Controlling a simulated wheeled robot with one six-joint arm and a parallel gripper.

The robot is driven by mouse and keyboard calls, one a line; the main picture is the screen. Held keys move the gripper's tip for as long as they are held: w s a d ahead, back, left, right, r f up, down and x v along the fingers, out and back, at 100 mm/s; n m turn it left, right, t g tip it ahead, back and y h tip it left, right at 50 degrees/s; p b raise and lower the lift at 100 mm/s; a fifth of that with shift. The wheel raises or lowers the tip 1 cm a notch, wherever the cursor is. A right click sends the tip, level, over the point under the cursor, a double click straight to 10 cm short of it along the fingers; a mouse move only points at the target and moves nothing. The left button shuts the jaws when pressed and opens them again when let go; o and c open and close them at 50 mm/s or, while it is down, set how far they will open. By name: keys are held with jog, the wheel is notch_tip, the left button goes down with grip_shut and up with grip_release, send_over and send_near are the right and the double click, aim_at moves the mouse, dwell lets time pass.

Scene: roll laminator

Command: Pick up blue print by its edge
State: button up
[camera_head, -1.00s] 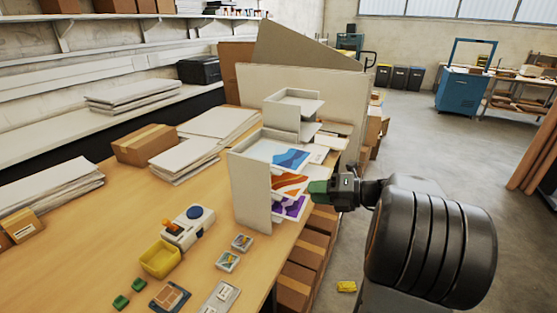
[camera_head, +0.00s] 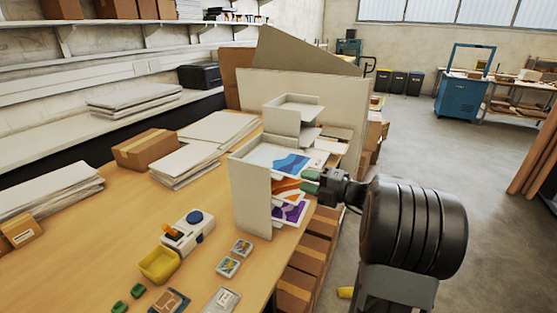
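The blue print (camera_head: 291,163) lies on the top level of a white stacked-tray rack (camera_head: 250,195) at the table's right edge. It is a white sheet with blue shapes. An orange print (camera_head: 287,189) and a purple print (camera_head: 290,213) lie on the levels below it. My gripper (camera_head: 309,181) is at the rack's right side, close to the blue print's front right edge. Its two green fingertips look parted, one above the other, and no print is clearly between them. Whether they touch a sheet is too small to tell.
A yellow bin (camera_head: 159,265), a white device with a blue knob (camera_head: 189,232) and small cards stand left of the rack. White trays (camera_head: 292,112) stand behind it. Cardboard boxes (camera_head: 303,265) are stacked under the table edge. The floor at right is open.

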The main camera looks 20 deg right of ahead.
aim_at(291, 177)
jog(key=shift+p+x, duration=0.45)
jog(key=shift+x, duration=2.15)
jog(key=shift+s+a+f, duration=0.1)
jog(key=shift+c, duration=0.3)
grip_shut()
